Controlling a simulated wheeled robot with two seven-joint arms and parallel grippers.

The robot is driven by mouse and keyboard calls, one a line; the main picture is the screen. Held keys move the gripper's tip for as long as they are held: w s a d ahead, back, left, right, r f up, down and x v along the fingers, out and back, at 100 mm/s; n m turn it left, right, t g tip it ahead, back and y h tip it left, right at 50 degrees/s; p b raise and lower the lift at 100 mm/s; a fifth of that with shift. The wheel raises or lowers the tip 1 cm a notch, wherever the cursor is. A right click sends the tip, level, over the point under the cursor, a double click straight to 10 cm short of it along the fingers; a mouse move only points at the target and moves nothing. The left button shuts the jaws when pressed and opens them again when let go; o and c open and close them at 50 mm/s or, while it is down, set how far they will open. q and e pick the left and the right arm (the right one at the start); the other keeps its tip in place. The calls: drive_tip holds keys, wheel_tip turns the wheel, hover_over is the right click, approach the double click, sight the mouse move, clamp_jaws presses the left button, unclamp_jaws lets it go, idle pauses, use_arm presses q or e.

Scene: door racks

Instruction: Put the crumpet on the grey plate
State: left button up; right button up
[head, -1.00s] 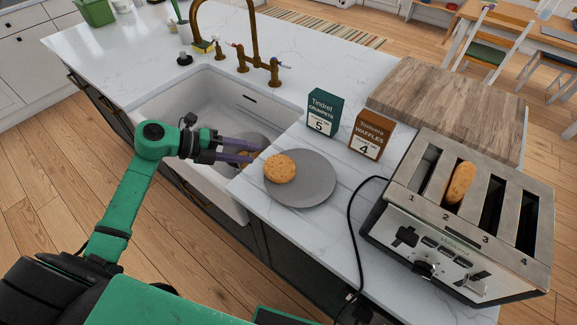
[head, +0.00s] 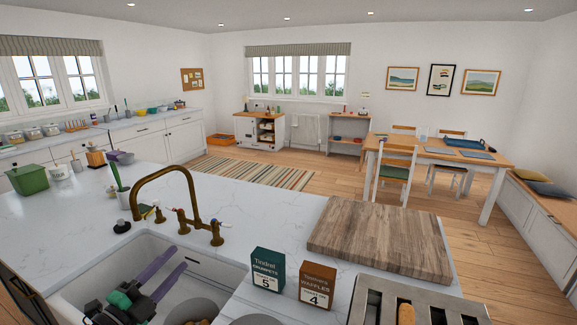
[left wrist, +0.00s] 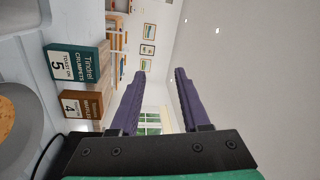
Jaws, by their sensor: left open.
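A round golden crumpet (left wrist: 5,118) lies on the grey plate (left wrist: 22,150) at the left edge of the left wrist view, partly cut off. In the head view only the plate's far rim (head: 258,320) shows at the bottom edge. My left gripper (head: 172,265) is open and empty over the sink, its purple fingers apart; they also show in the left wrist view (left wrist: 158,72), with nothing between them. A browned bread piece (head: 406,314) stands in a slot of the steel toaster (head: 440,308); its kind is unclear. My right gripper is not in view.
A green crumpet box (head: 267,269) and a brown waffle box (head: 317,285) stand behind the plate. A wooden board (head: 380,238) lies behind the toaster. The white sink (head: 215,265) holds a dark round dish (head: 188,310). A brass tap (head: 178,175) rises behind the sink.

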use_arm(q)
drive_tip(key=s+a+f+n+g+y, duration=0.3)
drive_tip(key=s+f+n+y, duration=0.15)
drive_tip(key=f+n, duration=0.3)
drive_tip(key=s+a+f+n+g+y, duration=0.35)
drive_tip(key=f+n+y, duration=0.25)
drive_tip(key=n, duration=0.3)
drive_tip(key=s+d+f+g+h, duration=0.4)
drive_tip(key=s+d+f+g, duration=0.45)
drive_tip(key=s, duration=0.45)
wheel_tip(320, 180, down, 25)
drive_tip(key=s+b, duration=0.1)
drive_tip(key=b, duration=0.3)
drive_tip(key=s+a+f+g+b, duration=0.2)
drive_tip(key=s+f+b, duration=0.1)
drive_tip(key=s+f, duration=1.5)
wheel_tip(320, 180, down, 3)
drive_tip(key=shift+a+b, duration=0.2)
drive_tip(key=shift+b, duration=0.15)
